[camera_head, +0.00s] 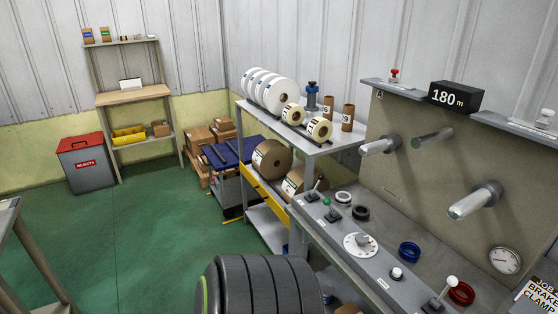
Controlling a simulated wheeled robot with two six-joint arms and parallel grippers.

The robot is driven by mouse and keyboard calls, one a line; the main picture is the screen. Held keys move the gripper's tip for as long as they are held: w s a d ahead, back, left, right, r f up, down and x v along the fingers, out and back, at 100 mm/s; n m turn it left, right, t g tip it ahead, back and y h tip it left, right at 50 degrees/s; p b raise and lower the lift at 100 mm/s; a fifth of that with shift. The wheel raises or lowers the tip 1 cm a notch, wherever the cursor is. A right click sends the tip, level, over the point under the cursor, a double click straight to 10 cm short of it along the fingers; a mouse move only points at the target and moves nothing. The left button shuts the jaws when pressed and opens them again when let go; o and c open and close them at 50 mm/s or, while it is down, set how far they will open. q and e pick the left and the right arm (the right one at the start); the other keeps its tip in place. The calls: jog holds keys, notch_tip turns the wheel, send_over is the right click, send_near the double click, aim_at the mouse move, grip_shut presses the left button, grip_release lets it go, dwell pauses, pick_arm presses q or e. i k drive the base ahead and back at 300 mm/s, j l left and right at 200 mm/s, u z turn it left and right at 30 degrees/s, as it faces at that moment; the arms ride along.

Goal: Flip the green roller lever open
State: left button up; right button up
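A small lever with a green knob (327,203) stands on the left part of the grey control panel (381,268). Its black base is below the knob, and it looks roughly upright; I cannot tell from this view whether it is open or shut. A second lever with a grey handle (316,186) is just behind and left of it. Neither of my grippers is in view, so nothing of mine is seen touching the green lever.
The panel also carries a white dial (360,244), a blue ring (409,252), a red ring (462,293) and a white-knobbed lever (448,286). Metal spindles (380,146) jut from the upright board above. A shelf with rolls (273,92) is behind. Green floor is open at left.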

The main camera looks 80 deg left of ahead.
aim_at(327, 201)
jog(key=u, duration=1.85)
